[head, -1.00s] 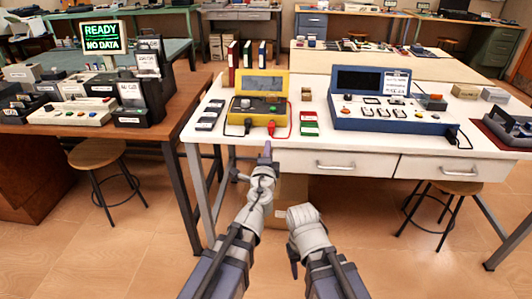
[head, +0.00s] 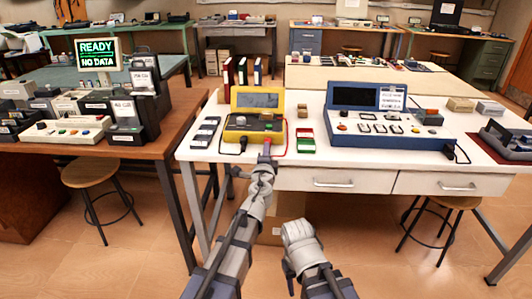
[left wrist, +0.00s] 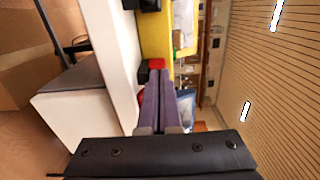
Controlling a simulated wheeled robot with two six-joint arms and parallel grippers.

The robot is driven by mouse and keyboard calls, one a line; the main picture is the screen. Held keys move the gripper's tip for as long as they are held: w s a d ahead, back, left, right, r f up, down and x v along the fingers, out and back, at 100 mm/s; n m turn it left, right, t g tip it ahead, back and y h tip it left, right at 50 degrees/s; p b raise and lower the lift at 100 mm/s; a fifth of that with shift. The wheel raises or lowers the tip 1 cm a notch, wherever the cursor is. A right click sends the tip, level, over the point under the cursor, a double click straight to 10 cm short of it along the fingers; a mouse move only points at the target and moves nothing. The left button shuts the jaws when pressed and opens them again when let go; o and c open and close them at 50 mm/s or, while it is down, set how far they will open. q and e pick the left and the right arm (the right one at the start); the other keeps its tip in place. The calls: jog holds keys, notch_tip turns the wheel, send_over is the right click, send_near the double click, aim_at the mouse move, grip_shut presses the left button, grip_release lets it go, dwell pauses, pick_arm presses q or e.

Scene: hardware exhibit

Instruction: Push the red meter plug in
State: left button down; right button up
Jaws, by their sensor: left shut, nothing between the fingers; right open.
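The yellow meter (head: 238,137) stands at the front of the white table, with its lid raised. In the left wrist view its yellow body (left wrist: 155,36) is ahead of the fingers. The red plug (left wrist: 157,63) shows just beyond my left fingertips, beside a black plug (left wrist: 143,74). My left gripper (head: 265,151) is shut and empty, pointing at the meter's front. Its fingers also show in the left wrist view (left wrist: 158,78); whether they touch the plug I cannot tell. In the head view the tips largely cover the plug. My right gripper (head: 289,276) is open, low before the table.
A blue instrument (head: 362,140) stands right of the meter, with small red and green boxes (head: 305,140) between. Dark small items (head: 205,132) lie to the left. The white table's front edge (head: 325,168) is close under my left gripper.

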pick_arm(q)
jog(key=shift+w, duration=0.75)
jog(key=shift+r, duration=0.1)
